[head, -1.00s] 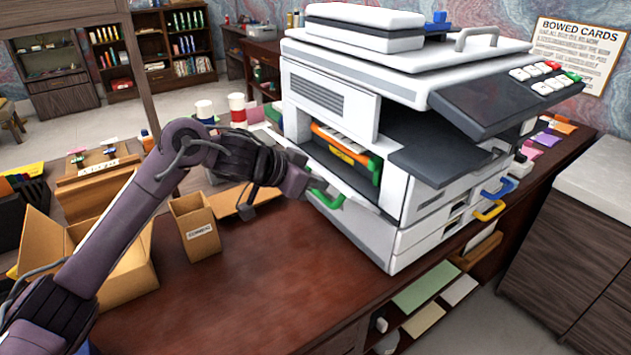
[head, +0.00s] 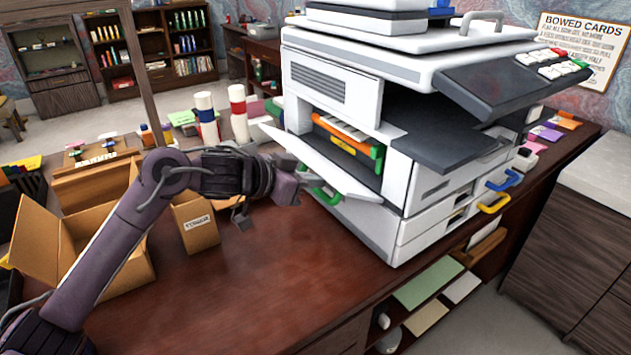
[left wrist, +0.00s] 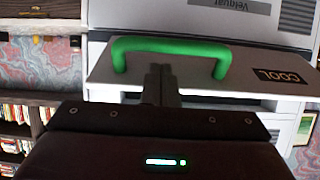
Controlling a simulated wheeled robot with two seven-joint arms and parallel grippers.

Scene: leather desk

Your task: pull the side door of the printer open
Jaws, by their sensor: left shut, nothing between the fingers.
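The printer (head: 350,110) stands on the desk. Its side door (head: 322,163), a white flap with a green handle (head: 325,196), hangs partly open and slants outward. Orange and green parts (head: 345,140) show in the opening behind it. My left gripper (head: 294,187) is at the door's outer side, by the handle. In the left wrist view the handle (left wrist: 170,45) crosses the door panel (left wrist: 195,72), which bears a "COOL" label. My shut, empty fingers (left wrist: 160,85) are just below the handle's bar, between its two legs; contact cannot be told. My right gripper is not in view.
An open cardboard box (head: 85,240) and a small labelled carton (head: 195,225) stand left, near my left arm. White rolls with coloured bands (head: 239,112) stand behind it. The desk front (head: 270,270) is clear. A dark tray (head: 440,145) juts from the printer's front.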

